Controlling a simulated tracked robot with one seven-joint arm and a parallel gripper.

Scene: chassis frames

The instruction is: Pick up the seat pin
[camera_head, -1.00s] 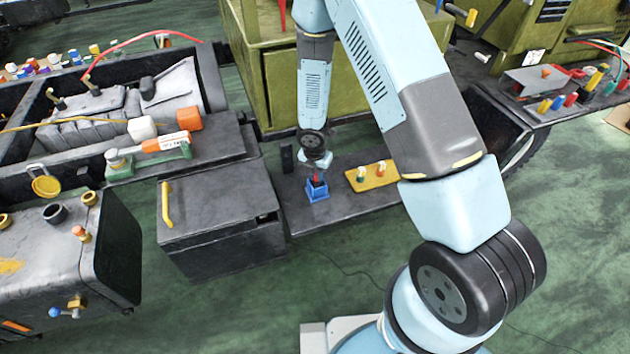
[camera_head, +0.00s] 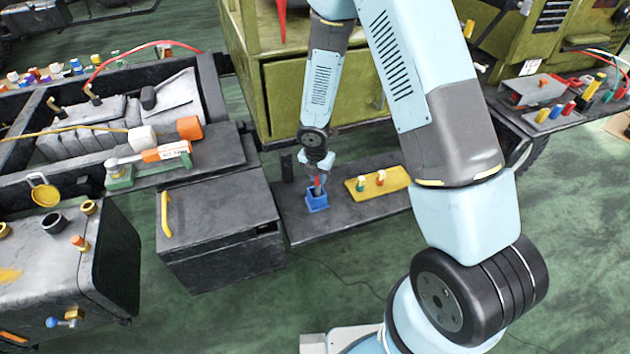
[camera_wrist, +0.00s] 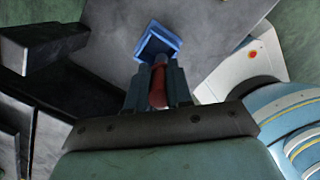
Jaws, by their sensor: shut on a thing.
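My gripper (camera_head: 317,176) is over the platform at the centre of the head view, pointing down. It is shut on the seat pin, which has a red upper part (camera_wrist: 158,85) between the two fingers in the wrist view. Red and a greyish lower part of the pin (camera_head: 318,189) also show in the head view. A small blue open-topped holder (camera_head: 318,204) sits on the dark platform directly below the pin. It also shows in the wrist view (camera_wrist: 151,37). The pin's lower end overlaps the holder, and I cannot tell whether it is still inside.
A yellow plate (camera_head: 372,187) with small red- and green-marked fittings lies right of the holder. A small black block (camera_head: 287,166) stands to its left. A large dark box (camera_head: 220,225) with a yellow handle is further left. The olive cabinet (camera_head: 320,88) stands behind.

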